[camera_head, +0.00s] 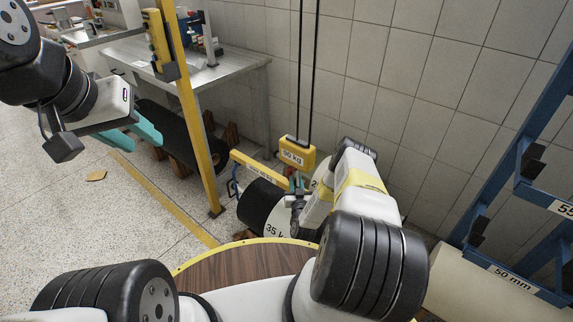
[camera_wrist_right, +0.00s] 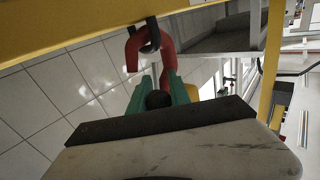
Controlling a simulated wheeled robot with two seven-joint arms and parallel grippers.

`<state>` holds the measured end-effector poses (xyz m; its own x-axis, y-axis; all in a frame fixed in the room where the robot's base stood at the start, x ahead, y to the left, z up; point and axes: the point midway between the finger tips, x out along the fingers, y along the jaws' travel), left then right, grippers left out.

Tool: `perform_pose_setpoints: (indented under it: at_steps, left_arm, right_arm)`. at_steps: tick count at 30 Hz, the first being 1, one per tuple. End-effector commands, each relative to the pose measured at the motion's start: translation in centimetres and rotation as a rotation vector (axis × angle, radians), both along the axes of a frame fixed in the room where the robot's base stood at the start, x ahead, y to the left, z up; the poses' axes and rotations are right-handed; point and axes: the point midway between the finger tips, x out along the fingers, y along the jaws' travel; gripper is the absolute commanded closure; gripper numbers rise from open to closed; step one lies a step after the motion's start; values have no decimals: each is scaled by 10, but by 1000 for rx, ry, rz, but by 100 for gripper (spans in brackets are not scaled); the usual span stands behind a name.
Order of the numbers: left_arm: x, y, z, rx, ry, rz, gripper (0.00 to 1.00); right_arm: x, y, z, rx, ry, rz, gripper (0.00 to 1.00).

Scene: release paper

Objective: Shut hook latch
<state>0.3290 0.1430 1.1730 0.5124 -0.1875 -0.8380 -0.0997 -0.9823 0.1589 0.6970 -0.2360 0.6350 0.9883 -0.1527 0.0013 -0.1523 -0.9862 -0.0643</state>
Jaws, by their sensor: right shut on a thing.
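A yellow hoist block (camera_head: 298,153) marked 50 kg hangs on two dark lines. Its red hook (camera_wrist_right: 133,50) shows in the right wrist view, passing through a dark ring (camera_wrist_right: 150,34) on a yellow beam. My right gripper (camera_head: 299,183) is at the hook, below the block. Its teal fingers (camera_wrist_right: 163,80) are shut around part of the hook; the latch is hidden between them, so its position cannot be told. My left gripper (camera_head: 138,136) is at the upper left, open and empty, away from the hook.
The yellow beam (camera_head: 258,168) and a dark drum (camera_head: 262,205) marked 35 kg lie beside the hook. A yellow post (camera_head: 188,110) stands left, by a metal bench (camera_head: 228,68). A blue rack (camera_head: 508,180) stands right. A round wooden top (camera_head: 240,272) is in front.

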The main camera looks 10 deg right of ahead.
Motion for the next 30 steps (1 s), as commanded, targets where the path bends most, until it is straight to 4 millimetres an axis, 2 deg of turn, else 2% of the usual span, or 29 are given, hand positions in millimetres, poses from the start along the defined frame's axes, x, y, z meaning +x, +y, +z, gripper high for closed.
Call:
perform_pose_setpoints:
  at_steps: [1, 20, 30]
  left_arm:
    - [0, 0, 0, 0, 0, 0, 64]
    - [0, 0, 0, 0, 0, 0, 64]
    - [0, 0, 0, 0, 0, 0, 64]
  right_arm:
    - [-3, -6, -2, -4, 4, -11, 100]
    - [-4, -8, -2, -22, 27, -13, 100]
    - [-8, -10, 4, -142, 182, -8, 100]
